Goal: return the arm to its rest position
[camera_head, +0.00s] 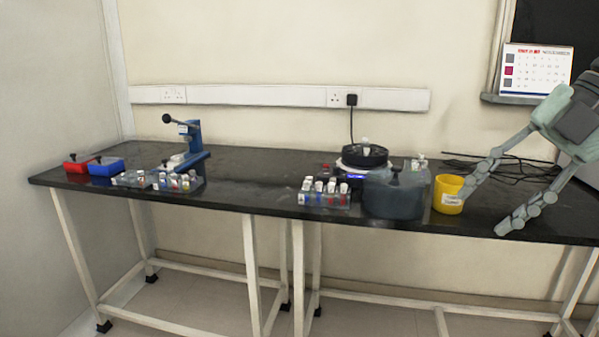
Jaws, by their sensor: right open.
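My right gripper (484,210) comes in from the right edge with its two grey-green fingers spread wide. It is open and nothing shows between the fingers. One finger reaches down behind or beside the yellow cup (446,196); I cannot tell whether it touches it. The other finger hangs near the front edge of the black bench (250,177). My left gripper is not in view.
A dark grey round container (393,197) stands left of the yellow cup. A rack of white-capped vials (324,195) and a black round device (361,157) are beside it. Red and blue boxes (105,167), more vials and a blue press (193,142) stand at left. Black cables (510,167) lie behind.

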